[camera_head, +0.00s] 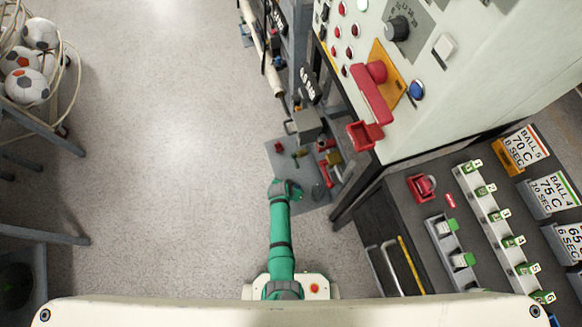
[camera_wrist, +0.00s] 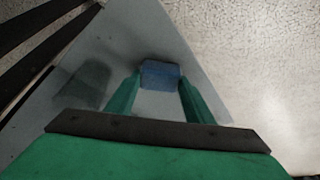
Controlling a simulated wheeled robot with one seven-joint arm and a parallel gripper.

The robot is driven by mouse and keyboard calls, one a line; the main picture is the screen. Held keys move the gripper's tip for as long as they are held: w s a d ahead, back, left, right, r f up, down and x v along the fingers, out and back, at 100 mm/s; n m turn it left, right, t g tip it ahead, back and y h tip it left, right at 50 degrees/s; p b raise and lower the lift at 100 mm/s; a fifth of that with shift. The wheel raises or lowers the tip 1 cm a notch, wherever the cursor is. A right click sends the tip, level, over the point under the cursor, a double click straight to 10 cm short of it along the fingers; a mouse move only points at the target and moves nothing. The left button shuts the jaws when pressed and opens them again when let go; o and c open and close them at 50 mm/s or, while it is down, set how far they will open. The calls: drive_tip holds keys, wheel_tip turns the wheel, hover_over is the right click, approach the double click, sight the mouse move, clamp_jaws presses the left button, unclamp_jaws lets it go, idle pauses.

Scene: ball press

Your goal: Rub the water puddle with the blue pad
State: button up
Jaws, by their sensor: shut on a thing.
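The blue pad (camera_wrist: 160,74) sits between the two green fingertips of my gripper (camera_wrist: 160,80) in the wrist view. The gripper is shut on the pad. A dark, see-through patch that looks like the water puddle (camera_wrist: 84,84) lies on the grey floor plate (camera_wrist: 150,25), to the left of the pad and apart from it. In the head view my gripper (camera_head: 287,187) is low over the plate, with the puddle (camera_head: 319,192) to its right. The pad is hidden there by my arm. I cannot tell whether the pad touches the plate.
The press machine (camera_head: 400,90) with its red handle (camera_head: 372,95) stands to the right of the plate. A dark bench (camera_head: 390,215) is at the lower right. A ball rack (camera_head: 50,125) is at the far left. The floor (camera_head: 165,170) between is clear.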

drive_tip(key=shift+s+d+f, duration=0.1)
drive_tip(key=shift+s+d, duration=0.2)
drive_tip(key=shift+s, duration=0.55)
drive_tip(key=shift+s+d, duration=0.25)
drive_tip(key=shift+s, duration=0.55)
drive_tip(key=shift+w+a, duration=0.3)
drive_tip(key=shift+w, duration=0.55)
drive_tip(key=shift+w+a, duration=0.25)
drive_tip(key=shift+w, duration=0.6)
drive_tip(key=shift+w, duration=0.1)
drive_tip(key=shift+w+a, duration=0.25)
drive_tip(key=shift+w, duration=0.55)
drive_tip(key=shift+w+a, duration=0.25)
drive_tip(key=shift+w, duration=0.55)
drive_tip(key=shift+s+d+f, duration=0.15)
drive_tip(key=shift+s+d, duration=0.1)
drive_tip(key=shift+s, duration=0.4)
drive_tip(key=shift+s+d+r, duration=0.1)
drive_tip(key=shift+s+d, duration=0.2)
drive_tip(key=shift+s, duration=0.6)
drive_tip(key=shift+s+d+r, duration=0.1)
drive_tip(key=shift+s+d, duration=0.25)
drive_tip(key=shift+s, duration=0.55)
drive_tip(key=shift+s+d, duration=0.3)
drive_tip(key=shift+s, duration=0.6)
drive_tip(key=shift+w, duration=0.1)
